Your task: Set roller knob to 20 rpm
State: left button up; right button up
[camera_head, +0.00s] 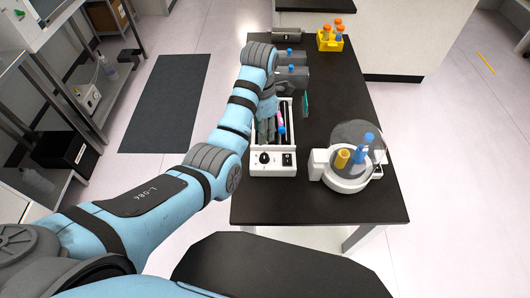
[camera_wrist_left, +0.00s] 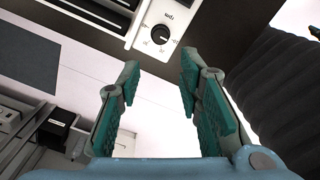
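The roller device (camera_head: 273,169) is a white unit with a front panel on the dark table. Its round black roller knob (camera_head: 264,158) is on the left part of that panel. In the left wrist view the knob (camera_wrist_left: 160,35) is near the top, with small scale marks around it and its printed values too small to read. My left gripper (camera_head: 268,128) is over the roller device, behind the knob in the head view. In the wrist view its teal-padded fingers (camera_wrist_left: 160,72) are apart, with nothing between them and not touching the knob. My right gripper is not in view.
A white round device with a clear dome (camera_head: 354,134) stands right of the roller, holding a yellow item (camera_head: 342,158) and a blue-capped bottle (camera_head: 362,150). A pink tube with a blue end (camera_head: 281,122) is at the roller. A yellow rack (camera_head: 330,43) stands at the back.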

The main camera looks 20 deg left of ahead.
aim_at(264, 156)
pick_arm(q)
jog(key=shift+n, duration=0.6)
jog(key=f+b, duration=0.1)
jog(key=f, duration=0.3)
jog(key=f+b, duration=0.1)
jog(key=f, duration=0.3)
jog(key=f+b, duration=0.1)
jog(key=f, duration=0.3)
jog(key=shift+w+d+f, duration=0.25)
jog(key=shift+d+f, duration=0.05)
jog(key=shift+c, duration=0.4)
grip_shut()
